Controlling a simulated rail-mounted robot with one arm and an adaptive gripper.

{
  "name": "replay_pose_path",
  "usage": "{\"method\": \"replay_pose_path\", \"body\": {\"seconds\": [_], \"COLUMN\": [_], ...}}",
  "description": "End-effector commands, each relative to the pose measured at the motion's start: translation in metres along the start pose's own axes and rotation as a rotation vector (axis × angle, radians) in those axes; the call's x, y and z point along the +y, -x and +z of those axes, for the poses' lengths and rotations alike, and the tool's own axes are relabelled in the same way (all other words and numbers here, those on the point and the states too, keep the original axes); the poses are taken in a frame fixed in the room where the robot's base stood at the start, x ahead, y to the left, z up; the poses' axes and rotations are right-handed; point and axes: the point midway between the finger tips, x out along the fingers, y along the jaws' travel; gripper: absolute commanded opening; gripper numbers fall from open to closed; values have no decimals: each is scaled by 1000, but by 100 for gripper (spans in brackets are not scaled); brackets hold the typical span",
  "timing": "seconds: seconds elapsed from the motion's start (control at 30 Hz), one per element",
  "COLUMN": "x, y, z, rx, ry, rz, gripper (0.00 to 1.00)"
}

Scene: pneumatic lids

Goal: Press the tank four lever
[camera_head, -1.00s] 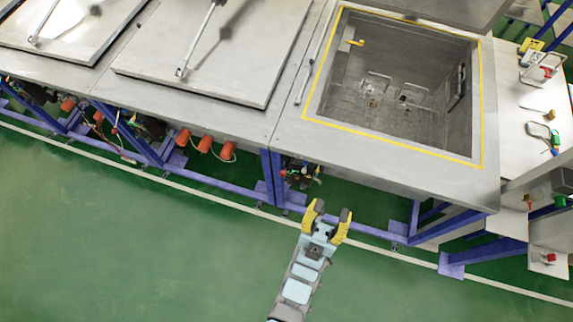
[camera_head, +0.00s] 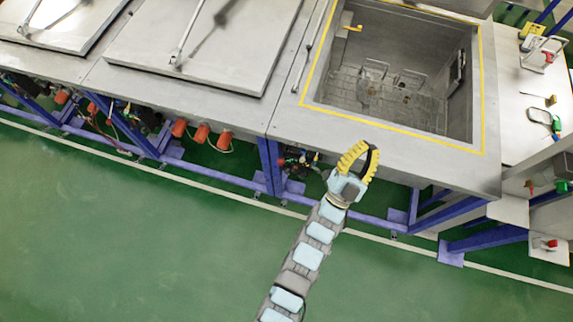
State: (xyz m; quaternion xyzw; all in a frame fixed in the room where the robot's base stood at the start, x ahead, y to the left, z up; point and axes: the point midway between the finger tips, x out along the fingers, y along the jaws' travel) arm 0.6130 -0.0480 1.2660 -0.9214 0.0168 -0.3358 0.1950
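My gripper (camera_head: 367,147) has yellow ribbed fingers. It appears in front of the near edge of the open tank (camera_head: 395,133), seen partly from the side. Its fingertips appear close together, but I cannot tell whether they meet. Nothing shows between the fingers. The open tank has a yellow outline and a metal basket inside. Below its front, left of my gripper, is a cluster of small valve parts (camera_head: 298,158) with coloured bits. It is small and shadowed, so I cannot make out a lever or tell which tank is four.
Closed lids (camera_head: 200,48) with bar handles cover the tanks to the left. Blue frame legs (camera_head: 271,166) and orange cylinders (camera_head: 201,134) are under the tanks. A side table (camera_head: 530,85) with tools is at the right. The green floor (camera_head: 130,230) in front is clear.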

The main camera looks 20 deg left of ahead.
Motion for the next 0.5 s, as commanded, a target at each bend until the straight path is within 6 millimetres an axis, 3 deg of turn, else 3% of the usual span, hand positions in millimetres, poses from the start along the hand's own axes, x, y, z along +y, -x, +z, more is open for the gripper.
{"method": "replay_pose_path", "body": {"seconds": [0.23,0.5], "x": [31,56], "y": [-14,-12], "z": [59,122], "rx": [-195,-408], "ry": [-154,-333], "rz": [127,274], "gripper": [0,0]}}
